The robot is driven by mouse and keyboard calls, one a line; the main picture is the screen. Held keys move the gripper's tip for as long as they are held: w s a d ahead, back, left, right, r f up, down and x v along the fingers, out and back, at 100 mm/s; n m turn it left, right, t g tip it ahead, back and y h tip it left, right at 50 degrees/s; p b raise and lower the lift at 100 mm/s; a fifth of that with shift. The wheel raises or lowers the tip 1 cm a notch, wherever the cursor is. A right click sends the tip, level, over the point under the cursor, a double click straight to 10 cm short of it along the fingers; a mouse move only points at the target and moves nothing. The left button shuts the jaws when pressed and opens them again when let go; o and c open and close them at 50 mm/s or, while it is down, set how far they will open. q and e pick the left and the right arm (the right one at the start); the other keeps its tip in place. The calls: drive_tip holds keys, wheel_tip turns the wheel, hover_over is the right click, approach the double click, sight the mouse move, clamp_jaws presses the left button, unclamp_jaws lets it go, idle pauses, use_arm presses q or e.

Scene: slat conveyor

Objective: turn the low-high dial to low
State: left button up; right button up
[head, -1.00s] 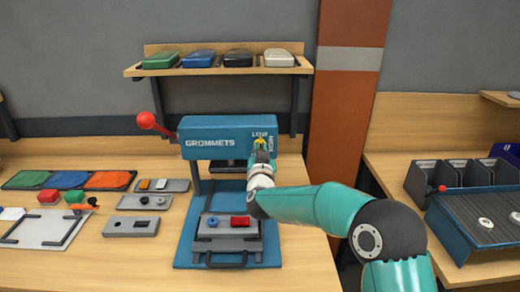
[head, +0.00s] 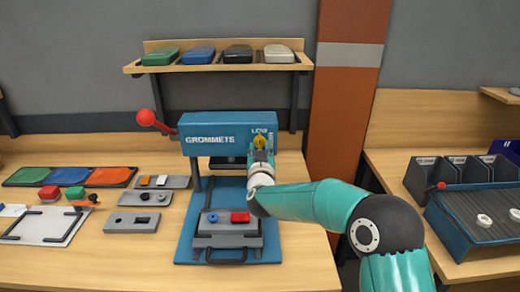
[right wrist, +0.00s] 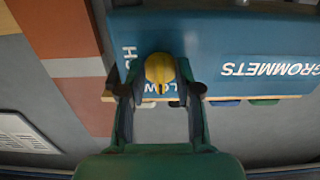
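The yellow dial (head: 260,142) sits on the right end of the front of the blue press head marked GROMMETS (head: 216,128). LOW is printed above it and HIGH at its right side. My right gripper (head: 261,153) is at the dial. A dark mark on the dial points down there, toward the side of the LOW print. My left gripper is not in view.
The press has a red-knobbed lever (head: 146,118) at its left and a blue base (head: 184,252) below. A shelf (head: 130,71) with several coloured cases hangs above. Small trays and parts lie on the table to the left. A brown pillar (head: 343,105) stands at the right.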

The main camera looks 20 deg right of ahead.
drive_tip(key=shift+s+r, duration=0.15)
drive_tip(key=shift+r, duration=0.1)
drive_tip(key=v, duration=1.1)
drive_tip(key=shift+s+a, duration=0.15)
drive_tip(key=shift+s, duration=0.2)
drive_tip(key=shift+f, duration=0.2)
